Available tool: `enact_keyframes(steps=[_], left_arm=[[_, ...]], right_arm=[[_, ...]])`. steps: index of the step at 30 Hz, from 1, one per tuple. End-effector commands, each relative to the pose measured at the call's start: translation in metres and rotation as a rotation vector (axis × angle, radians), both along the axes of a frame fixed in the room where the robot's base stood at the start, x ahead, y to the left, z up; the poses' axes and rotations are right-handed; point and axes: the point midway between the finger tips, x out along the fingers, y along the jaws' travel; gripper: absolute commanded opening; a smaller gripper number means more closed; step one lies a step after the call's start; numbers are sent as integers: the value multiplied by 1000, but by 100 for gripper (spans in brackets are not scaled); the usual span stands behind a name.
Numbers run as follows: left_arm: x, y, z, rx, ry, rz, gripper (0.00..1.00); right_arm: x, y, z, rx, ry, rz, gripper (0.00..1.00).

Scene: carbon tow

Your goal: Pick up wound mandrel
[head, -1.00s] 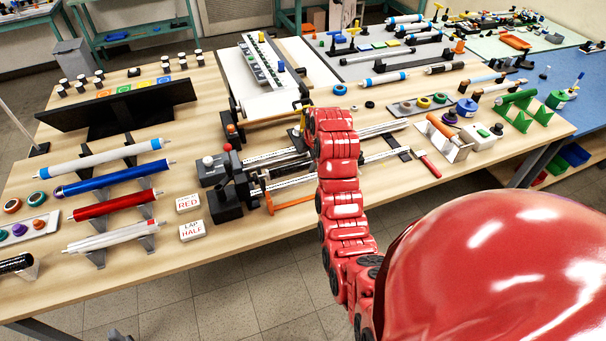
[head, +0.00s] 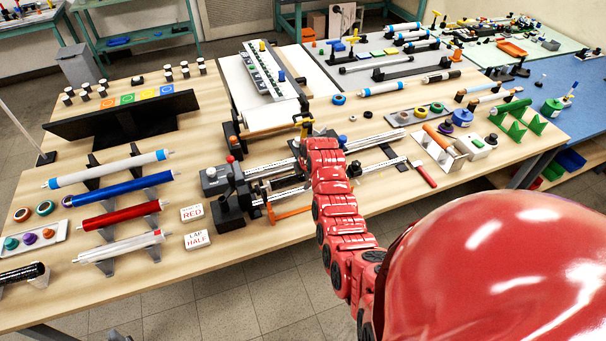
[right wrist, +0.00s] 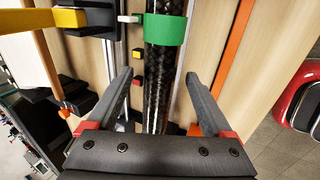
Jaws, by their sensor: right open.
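The wound mandrel (right wrist: 160,75), a black woven carbon tube with a green band (right wrist: 165,29) around it, runs lengthwise through the right wrist view. My right gripper (right wrist: 157,78) is open, with one finger on each side of the black tube. A gap shows between each finger and the tube. In the head view my red right arm reaches over the winding machine (head: 232,205) and hides the mandrel and most of the gripper. My left gripper is not in view.
A yellow lever (right wrist: 58,18) on a black block stands left of the mandrel, and an orange bar (right wrist: 234,60) runs along its right. In the head view several racked tubes, including a red one (head: 120,215), lie left of the machine. A red-handled tool (head: 424,174) lies right.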

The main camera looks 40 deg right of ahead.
Motion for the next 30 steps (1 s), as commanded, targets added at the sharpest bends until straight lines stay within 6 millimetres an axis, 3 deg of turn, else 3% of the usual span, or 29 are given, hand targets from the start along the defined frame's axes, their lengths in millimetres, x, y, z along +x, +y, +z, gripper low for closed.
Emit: enact_keyframes(steps=[7, 21, 30], left_arm=[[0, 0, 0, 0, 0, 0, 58], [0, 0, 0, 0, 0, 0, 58], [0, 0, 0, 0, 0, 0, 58]], right_arm=[[1, 0, 0, -1, -2, 0, 85], [1, 0, 0, 0, -2, 0, 0], [1, 0, 0, 0, -2, 0, 0]])
